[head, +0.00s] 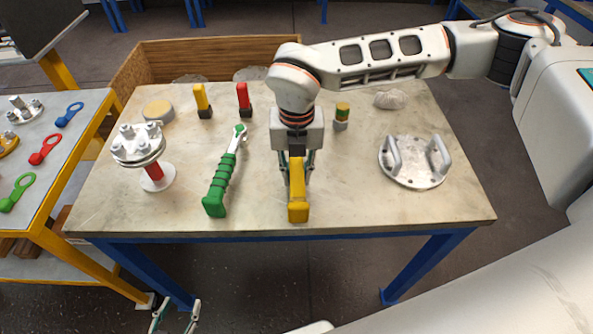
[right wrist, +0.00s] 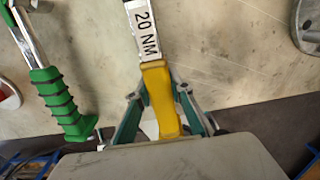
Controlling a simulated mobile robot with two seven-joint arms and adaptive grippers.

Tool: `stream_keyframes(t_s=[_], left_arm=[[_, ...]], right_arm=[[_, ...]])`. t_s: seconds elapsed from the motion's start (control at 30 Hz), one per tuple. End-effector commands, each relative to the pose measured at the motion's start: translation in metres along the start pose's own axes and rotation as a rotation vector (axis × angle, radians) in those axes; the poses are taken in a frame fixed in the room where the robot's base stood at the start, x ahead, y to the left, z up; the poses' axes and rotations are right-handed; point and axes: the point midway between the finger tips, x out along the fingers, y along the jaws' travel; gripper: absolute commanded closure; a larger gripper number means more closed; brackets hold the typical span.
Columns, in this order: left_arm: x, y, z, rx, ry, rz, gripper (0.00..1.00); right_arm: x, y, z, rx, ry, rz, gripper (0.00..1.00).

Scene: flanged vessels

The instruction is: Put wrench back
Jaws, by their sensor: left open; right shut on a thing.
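A torque wrench with a yellow handle (head: 298,208) is in my right gripper (head: 299,172), above the front middle of the table. In the right wrist view the yellow handle (right wrist: 160,98) lies between the fingers of my right gripper (right wrist: 160,90), and its metal shaft (right wrist: 146,28) reads "20 NM". I cannot tell whether it touches the tabletop. The wrench's head is hidden. A second wrench with a green handle (head: 219,188) lies to the left; it also shows in the right wrist view (right wrist: 60,100). My left gripper (head: 175,312) is open and empty, below the table's front edge.
A flanged vessel (head: 140,150) with a red stem stands on the table (head: 350,200) at left. A round plate with two handles (head: 414,162) lies at right. Small yellow (head: 202,100) and red (head: 244,98) items stand at the back. A side table (head: 75,120) holds coloured ring tools.

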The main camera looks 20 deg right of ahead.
Motion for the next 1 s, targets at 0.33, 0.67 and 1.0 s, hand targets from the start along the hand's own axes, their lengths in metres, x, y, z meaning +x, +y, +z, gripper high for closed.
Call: stream_keyframes(t_s=[0.33,0.67,1.0], left_arm=[[0.001,0.0,0.002,-0.001,-0.001,0.0,0.56],[0.002,0.001,0.005,-0.002,-0.005,0.001,0.56],[0.002,0.001,0.006,-0.002,-0.005,0.002,0.56]], right_arm=[[0.002,0.001,0.0,0.0,-0.001,0.002,1.0],[0.009,0.001,0.0,0.0,0.0,0.001,1.0],[0.01,0.0,0.0,0.0,-0.001,0.001,0.59]])
